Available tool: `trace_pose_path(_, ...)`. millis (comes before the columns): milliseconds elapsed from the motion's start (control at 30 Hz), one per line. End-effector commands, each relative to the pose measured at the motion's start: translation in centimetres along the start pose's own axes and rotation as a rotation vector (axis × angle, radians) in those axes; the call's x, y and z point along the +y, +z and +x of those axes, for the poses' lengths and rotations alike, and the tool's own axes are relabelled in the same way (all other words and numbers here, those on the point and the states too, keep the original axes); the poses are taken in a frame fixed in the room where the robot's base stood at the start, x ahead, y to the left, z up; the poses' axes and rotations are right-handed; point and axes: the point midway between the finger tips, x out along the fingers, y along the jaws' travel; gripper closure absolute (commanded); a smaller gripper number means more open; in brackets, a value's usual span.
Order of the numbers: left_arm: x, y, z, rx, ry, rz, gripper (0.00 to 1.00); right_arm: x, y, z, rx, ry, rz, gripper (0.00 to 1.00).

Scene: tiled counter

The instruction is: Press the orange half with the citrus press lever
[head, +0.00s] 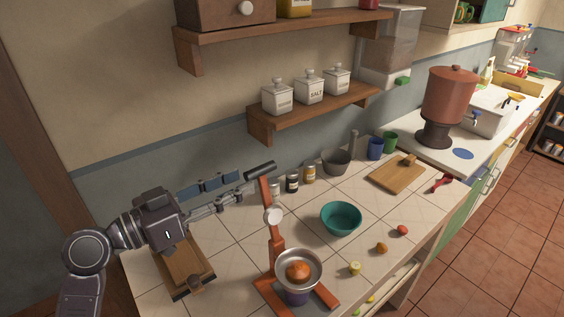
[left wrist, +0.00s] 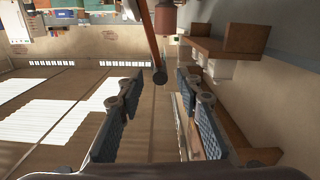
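The citrus press (head: 276,245) has an orange-red frame and stands on the front of the counter. Its lever is raised, with a dark handle (head: 260,170) at the top. The orange half (head: 298,271) sits in the press's metal bowl (head: 316,262). My left gripper (head: 241,188) is open and empty, just left of the handle. In the left wrist view, the dark handle end (left wrist: 159,77) appears between the spread fingers (left wrist: 160,92), near or beyond their tips; contact cannot be told. My right gripper is not in view.
A teal bowl (head: 341,218), small jars (head: 292,182) and a mortar (head: 337,161) stand behind and right. A shelf with canisters (head: 309,90) hangs above.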

Motion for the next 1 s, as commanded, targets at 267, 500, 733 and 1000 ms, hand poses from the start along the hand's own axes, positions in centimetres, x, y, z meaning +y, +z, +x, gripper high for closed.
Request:
trace_pose_path(267,0.1,-0.6,4.0,0.004,0.002,-0.005,0.67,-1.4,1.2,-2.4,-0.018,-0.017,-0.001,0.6)
trace_pose_path(500,0.0,-0.3,7.0,0.002,0.0,-0.003,0.67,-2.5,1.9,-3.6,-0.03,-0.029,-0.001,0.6)
trace_pose_path(733,0.0,0.0,7.6,0.0,-0.001,-0.001,0.67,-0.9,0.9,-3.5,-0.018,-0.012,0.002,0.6)
trace_pose_path(1000,0.0,0.0,7.6,0.0,-0.001,-0.002,0.82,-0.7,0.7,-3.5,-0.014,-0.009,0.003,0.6)
